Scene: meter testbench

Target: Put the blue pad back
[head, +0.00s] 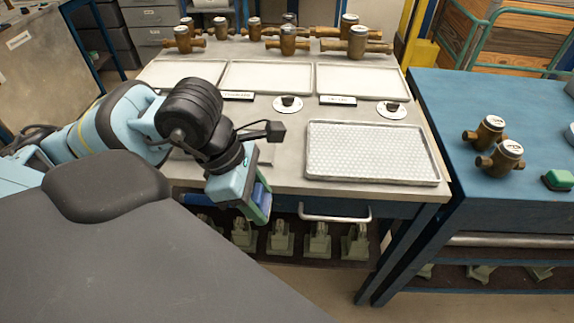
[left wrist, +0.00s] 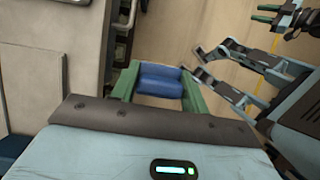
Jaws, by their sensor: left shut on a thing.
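The blue pad (left wrist: 160,82) is held between the two green fingers of my left gripper (left wrist: 158,90) in the left wrist view. In the head view my left gripper (head: 259,206) hangs in front of the bench's front edge, left of the front tray, with the blue pad (head: 261,194) partly showing between its fingers. My right gripper (left wrist: 263,13) shows small at the top right of the left wrist view. Its two green fingers look apart, with nothing seen between them. It is outside the head view.
The grey bench (head: 285,180) carries a white textured front tray (head: 372,181), a row of pale trays (head: 268,77) and brass meters (head: 357,42) behind. Green-grey fixtures (head: 281,238) stand on the shelf below. A blue table (head: 490,100) on the right holds two meters and a green object (head: 558,180).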

